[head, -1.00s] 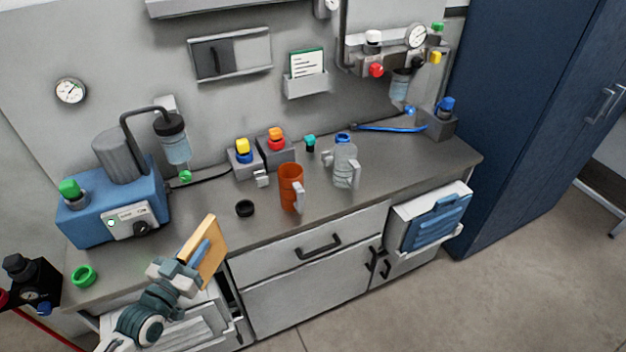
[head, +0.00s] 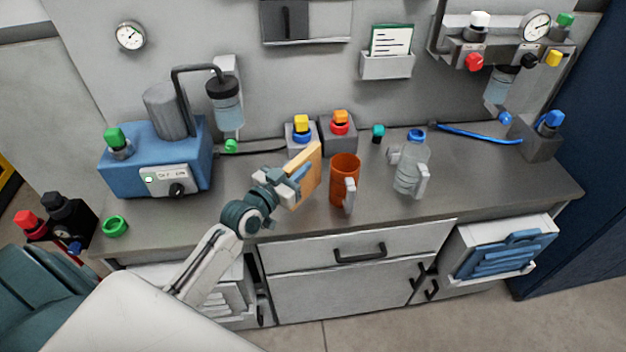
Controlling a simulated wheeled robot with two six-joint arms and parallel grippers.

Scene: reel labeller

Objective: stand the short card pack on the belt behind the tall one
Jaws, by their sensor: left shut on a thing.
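My left gripper (head: 290,184) is shut on a flat tan block (head: 309,170) and holds it tilted above the front part of the grey worktop, left of an orange mug (head: 344,180). Whether the block is a card pack I cannot tell. I see no belt and no second pack in this view. My right gripper is not in view.
A clear bottle (head: 411,166) with a blue cap stands right of the mug. A blue machine (head: 150,160) fills the left of the worktop (head: 500,183), with a green ring (head: 115,226) before it. The worktop's right front is clear.

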